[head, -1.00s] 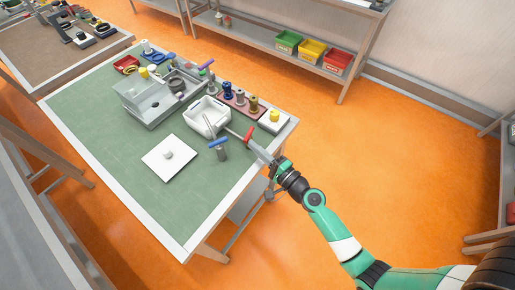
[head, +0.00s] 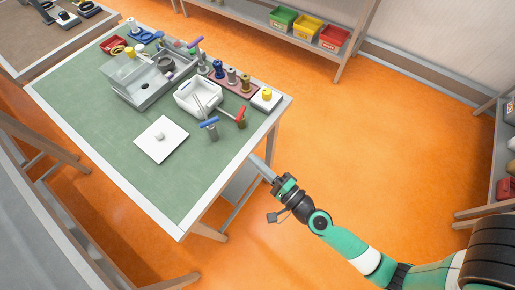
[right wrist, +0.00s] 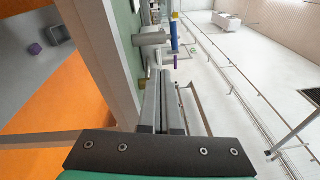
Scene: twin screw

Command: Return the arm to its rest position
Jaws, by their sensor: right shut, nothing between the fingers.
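My right arm comes in from the lower right in the head view. Its gripper (head: 254,160) is beside the near right edge of the green-topped table (head: 95,145), apart from the things on it. In the right wrist view the two grey fingers (right wrist: 163,92) lie together, shut with nothing between them. Two upright tools, one with a red handle (head: 241,112) and one with a blue handle (head: 209,122), stand near the table's right edge. My left gripper is not in view.
A white bin (head: 188,106), a grey box fixture (head: 140,95), a white plate with a knob (head: 149,146) and several spools stand on the table. Shelves with green (head: 283,18), yellow and red bins are at the back. The orange floor right of the table is clear.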

